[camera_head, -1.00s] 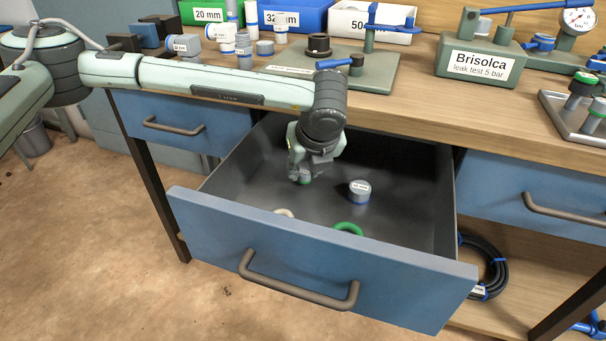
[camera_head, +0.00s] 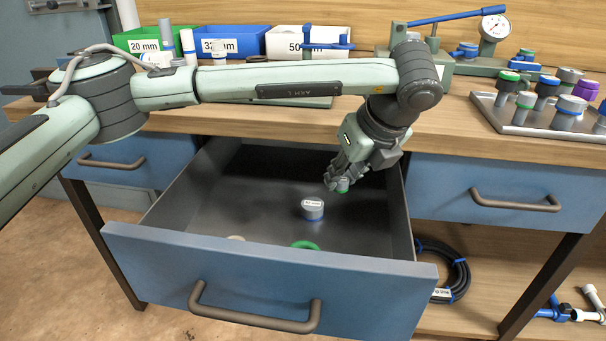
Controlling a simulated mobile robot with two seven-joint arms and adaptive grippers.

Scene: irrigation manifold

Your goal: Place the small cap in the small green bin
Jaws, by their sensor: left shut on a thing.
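My left gripper (camera_head: 338,181) is shut on the small cap (camera_head: 343,185), a little grey piece with a green band. It holds the cap above the right part of the open drawer; the fingers hide part of the cap. The small green bin (camera_head: 128,41), labelled 20 mm, stands at the back left of the bench, far from the gripper. My left arm stretches across the bench in front of the bins. My right gripper is not in view.
A blue bin (camera_head: 229,34) and a white bin (camera_head: 290,42) stand right of the green one. A tray of fittings (camera_head: 545,129) sits at right.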

